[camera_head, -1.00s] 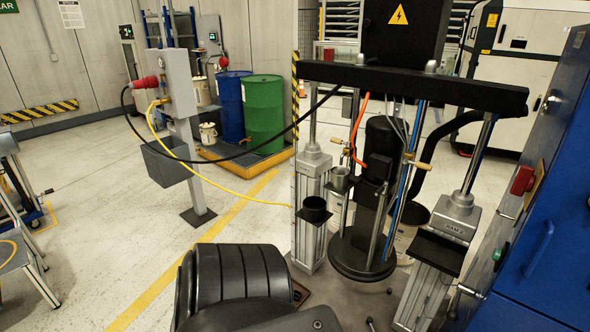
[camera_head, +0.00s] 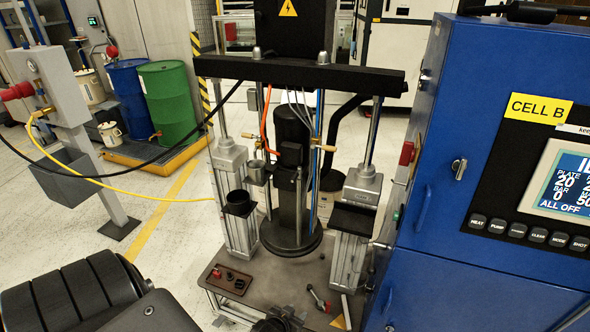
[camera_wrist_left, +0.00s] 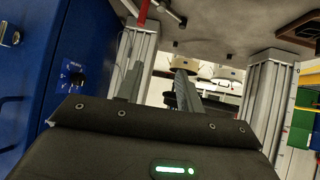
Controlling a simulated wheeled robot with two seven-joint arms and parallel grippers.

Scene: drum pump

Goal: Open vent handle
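The drum pump (camera_head: 292,140) stands between two posts under a black crossbeam in the head view. Two brass-coloured handles show on it, one on the left (camera_head: 271,150) and one on the right (camera_head: 325,148); I cannot tell for sure which is the vent handle. My left gripper (camera_head: 286,314) is low at the bottom edge of the head view, in front of and below the pump, apart from both handles. In the left wrist view its two grey fingers (camera_wrist_left: 158,78) stand apart with nothing held between them. My right gripper is not in view.
A blue cabinet (camera_head: 425,255) with a control panel stands close on the right. A brown tray (camera_head: 227,281) and a red-handled tool (camera_head: 318,300) lie on the base plate. A yellow hose and black cable cross at left.

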